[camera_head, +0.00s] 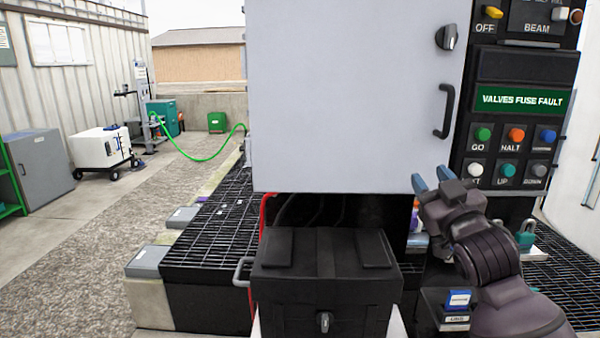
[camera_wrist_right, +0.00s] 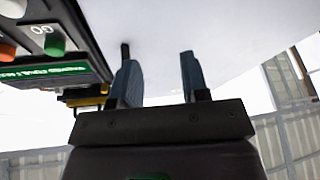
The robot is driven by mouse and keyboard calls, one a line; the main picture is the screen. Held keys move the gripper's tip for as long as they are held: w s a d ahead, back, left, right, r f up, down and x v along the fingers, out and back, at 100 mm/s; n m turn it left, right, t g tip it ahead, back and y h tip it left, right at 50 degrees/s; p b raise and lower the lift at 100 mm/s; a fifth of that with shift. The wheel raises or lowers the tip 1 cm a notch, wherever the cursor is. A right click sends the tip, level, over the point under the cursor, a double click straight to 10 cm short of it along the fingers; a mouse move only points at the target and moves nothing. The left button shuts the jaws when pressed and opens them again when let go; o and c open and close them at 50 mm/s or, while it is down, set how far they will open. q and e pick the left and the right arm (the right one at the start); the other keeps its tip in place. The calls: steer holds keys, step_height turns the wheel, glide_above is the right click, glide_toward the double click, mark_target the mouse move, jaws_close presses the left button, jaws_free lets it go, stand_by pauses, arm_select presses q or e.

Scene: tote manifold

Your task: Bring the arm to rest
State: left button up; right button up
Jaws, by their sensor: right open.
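My right gripper (camera_head: 432,180) is in the head view, in front of the lower right part of a large pale cabinet door (camera_head: 345,95). Its two blue fingertips are apart and nothing is between them. In the right wrist view the open fingers (camera_wrist_right: 160,80) also show, with the pale door surface beyond them. The gripper is below the black door handle (camera_head: 446,110) and left of the button panel (camera_head: 507,150). My left gripper is not in view.
A black case (camera_head: 326,290) with a grey side handle stands below the door. Black grating (camera_head: 215,235) lies to its left. Teal padlock (camera_head: 525,235) and a small blue-labelled box (camera_head: 458,300) are near my right arm. Open gravel floor (camera_head: 85,255) is at left.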

steer(key=s+d+f+m+g+h, duration=0.1)
steer(key=s+f, duration=0.2)
steer(key=f, duration=0.6)
steer(key=s+f+g, duration=0.2)
steer(key=s+f, duration=0.1)
steer(key=f, duration=0.7)
steer(key=s+d+f+m+g+h, duration=0.1)
steer(key=s+f, duration=0.2)
steer(key=f, duration=0.6)
steer(key=s+d+f+m+g+h, duration=0.1)
steer(key=s+f+g, duration=0.5)
steer(key=s+f, duration=1.3)
steer(key=shift+s+d+f+m+h, duration=0.3)
steer(key=shift+s+d+f+m, duration=0.05)
steer(key=shift+s+m, duration=0.45)
steer(key=shift+w, duration=0.15)
steer(key=shift+c, duration=0.2)
